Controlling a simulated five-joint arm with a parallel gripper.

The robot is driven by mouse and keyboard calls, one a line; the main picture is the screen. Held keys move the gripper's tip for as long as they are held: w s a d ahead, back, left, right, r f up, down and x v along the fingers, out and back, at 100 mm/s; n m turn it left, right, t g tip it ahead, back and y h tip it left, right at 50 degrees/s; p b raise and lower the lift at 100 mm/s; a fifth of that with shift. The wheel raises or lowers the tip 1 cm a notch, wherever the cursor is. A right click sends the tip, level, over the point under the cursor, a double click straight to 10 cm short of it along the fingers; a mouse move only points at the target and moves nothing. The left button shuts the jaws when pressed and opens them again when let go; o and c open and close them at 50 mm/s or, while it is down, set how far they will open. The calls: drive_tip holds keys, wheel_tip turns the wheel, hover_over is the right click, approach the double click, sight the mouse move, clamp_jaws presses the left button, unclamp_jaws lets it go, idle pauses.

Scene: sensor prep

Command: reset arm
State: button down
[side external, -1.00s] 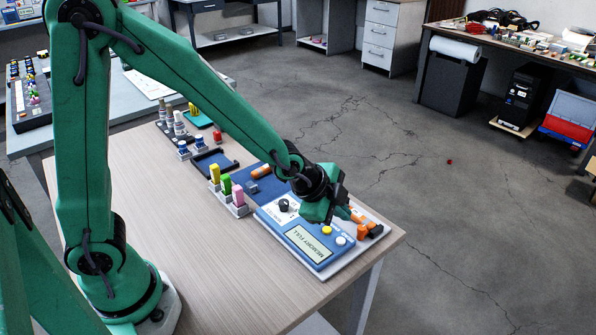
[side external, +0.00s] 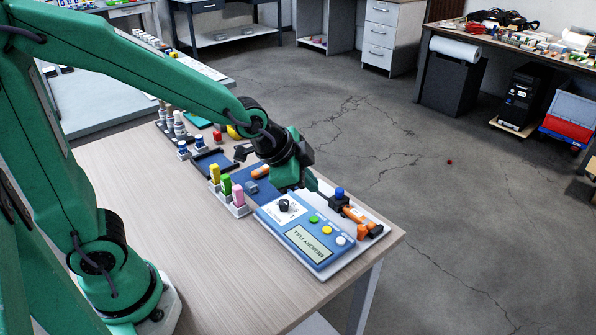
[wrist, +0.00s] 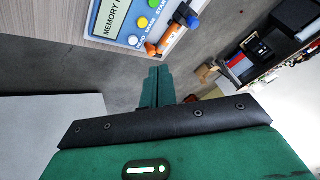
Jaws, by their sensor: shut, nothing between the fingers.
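My gripper (side external: 313,184) is shut and empty. In the side view it hangs above the far edge of the blue device, left of the orange sensor, and looks apart from both. In the wrist view its two green fingers (wrist: 157,85) are together with nothing between them. The blue device (side external: 298,233) has a black knob, a screen reading MEMORY FULL, and green, yellow and white buttons. The orange sensor (side external: 355,214) with a blue knob lies beside it at the table's right end; it also shows in the wrist view (wrist: 172,37).
A rack with yellow, green and pink blocks (side external: 238,197) stands left of the device. A blue mat (side external: 263,187) holds an orange cylinder (side external: 261,171) and a grey block. A dark tray (side external: 211,165) and several small parts lie farther back. The table's near left is bare.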

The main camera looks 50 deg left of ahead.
drive_tip(key=s+a+r+n, duration=0.3)
drive_tip(key=s+r+n, duration=0.1)
drive_tip(key=s, duration=0.3)
drive_tip(key=s+a+r+n+g+y, duration=0.1)
drive_tip(key=s+a+r+n, duration=0.2)
drive_tip(key=s, duration=0.5)
drive_tip(key=shift+s+a+r+n, duration=0.15)
drive_tip(key=shift+a+r+n, duration=0.2)
drive_tip(key=shift+a+n, duration=0.55)
